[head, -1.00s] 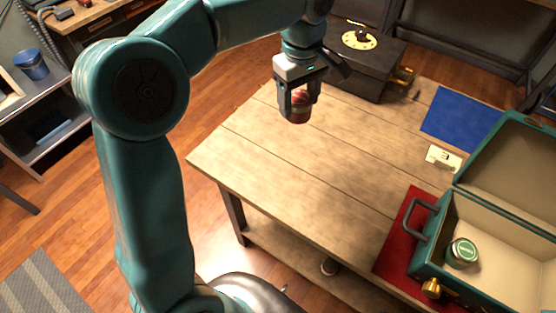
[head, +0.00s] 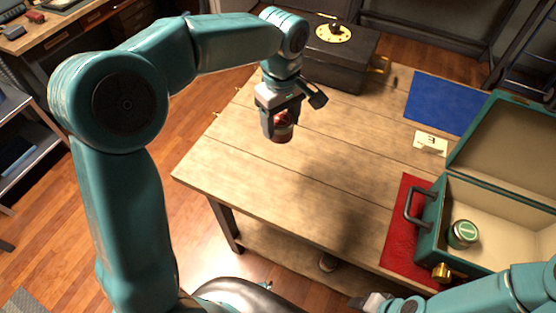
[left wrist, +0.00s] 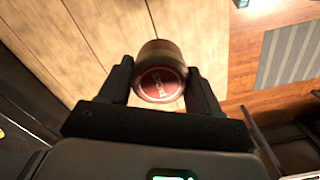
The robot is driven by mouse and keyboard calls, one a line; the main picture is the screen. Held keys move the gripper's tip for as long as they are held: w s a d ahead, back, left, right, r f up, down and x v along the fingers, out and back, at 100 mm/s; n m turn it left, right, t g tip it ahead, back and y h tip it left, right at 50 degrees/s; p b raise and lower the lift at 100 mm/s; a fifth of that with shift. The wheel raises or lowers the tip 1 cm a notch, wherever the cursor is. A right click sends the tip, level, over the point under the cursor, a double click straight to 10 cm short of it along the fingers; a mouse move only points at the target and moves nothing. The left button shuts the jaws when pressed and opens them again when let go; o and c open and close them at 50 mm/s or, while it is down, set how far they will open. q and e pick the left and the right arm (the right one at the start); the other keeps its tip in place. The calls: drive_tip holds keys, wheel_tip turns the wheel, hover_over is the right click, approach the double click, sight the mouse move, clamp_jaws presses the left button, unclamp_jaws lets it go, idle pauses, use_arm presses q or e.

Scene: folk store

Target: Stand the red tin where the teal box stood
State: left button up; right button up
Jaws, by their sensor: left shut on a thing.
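The red tin (head: 283,128) is held between the fingers of my left gripper (head: 281,122), over the back left part of the wooden table. In the left wrist view the tin (left wrist: 161,82) shows its round red lid, with the gripper's fingers (left wrist: 160,85) on both sides. I cannot tell whether its base touches the table. The teal box (head: 430,250) stands open on a red mat (head: 402,235) at the right, with a green-lidded jar (head: 462,234) inside. My right gripper (head: 375,303) is at the bottom edge, and its jaws are unclear.
A blue mat (head: 441,103) lies bare at the back right of the table (head: 240,165). A small white card (head: 430,144) with a black mark is in front of it. A black box with a yellow dial (head: 335,60) stands at the back. The table's middle is clear.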

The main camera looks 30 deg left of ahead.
use_arm(q)
wheel_tip(320, 180, down, 14)
drive_tip(key=shift+a+f, duration=0.1)
drive_tip(key=shift+b, duration=0.3)
drive_tip(key=shift+f, duration=0.2)
drive_tip(key=o, duration=1.1)
drive_tip(key=shift+r, duration=0.1)
wheel_tip(320, 180, up, 12)
drive_tip(key=shift+r+p, duration=0.2)
drive_tip(key=shift+p, duration=0.15)
